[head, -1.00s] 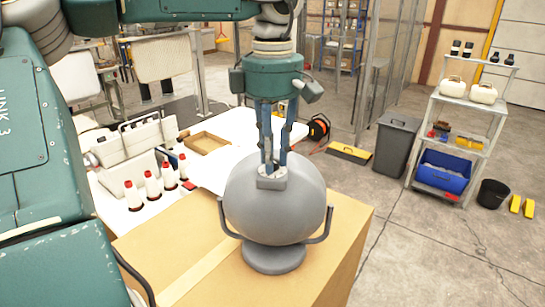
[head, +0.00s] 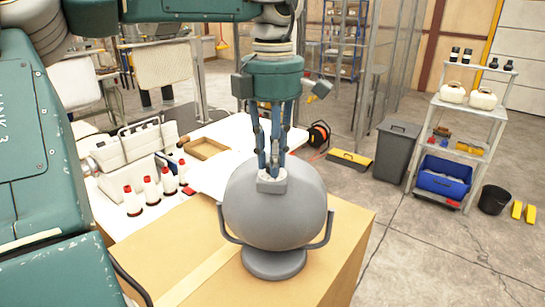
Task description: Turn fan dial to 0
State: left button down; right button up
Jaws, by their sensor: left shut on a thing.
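The grey fan (head: 275,213) stands upright on a cardboard box, with its round back toward me and a U-shaped bracket on a round base. My left gripper (head: 272,172) comes down from above onto a small light-grey block at the top of the fan's housing, where the dial appears to be. Its fingers are shut on this dial (head: 271,185). The fingers hide most of the dial, and I cannot read a setting. My right gripper is not in view.
The cardboard box (head: 195,250) fills the lower middle. Behind it, a white table holds several red-capped white bottles (head: 152,188) and a shallow brown tray (head: 205,148). A grey bin (head: 397,150) and shelf stand at right on open floor.

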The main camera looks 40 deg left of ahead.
pick_arm(q)
jog(key=c, duration=1.5)
grip_release()
jog(key=shift+c, duration=0.2)
notch_tip(320, 180, up, 12)
